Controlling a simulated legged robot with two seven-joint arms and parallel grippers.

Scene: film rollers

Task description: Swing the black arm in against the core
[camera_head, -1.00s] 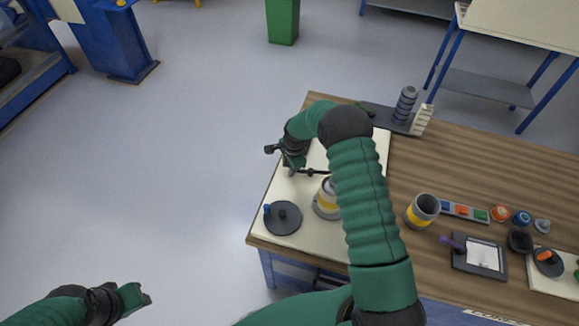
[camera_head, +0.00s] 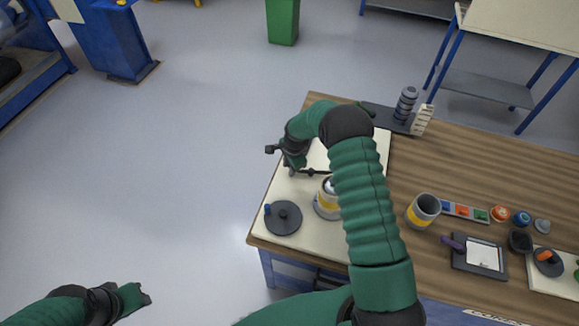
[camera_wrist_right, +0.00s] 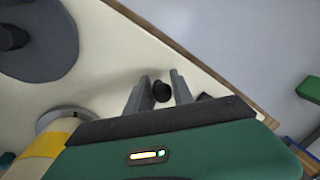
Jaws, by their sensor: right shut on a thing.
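The black arm (camera_head: 316,172) shows as a thin dark bar on the cream mat, between my right gripper and the core. The core (camera_head: 326,203), a grey and yellow roll, stands on the mat, partly hidden behind my right forearm. It also shows at the lower left of the right wrist view (camera_wrist_right: 48,148). My right gripper (camera_head: 291,171) is at the bar's left end. In the right wrist view its two fingers (camera_wrist_right: 158,92) are on either side of a black knob (camera_wrist_right: 161,91), shut on it. My left gripper (camera_head: 140,294) is apart from the table; its fingers are unclear.
A dark round disc (camera_head: 283,218) with a centre post and blue peg lies on the mat's (camera_head: 258,232) near left. A grey-yellow cup (camera_head: 422,210), coloured blocks (camera_head: 463,211) and a dark tray (camera_head: 479,257) are to the right. A spindle stand (camera_head: 405,104) is at the back.

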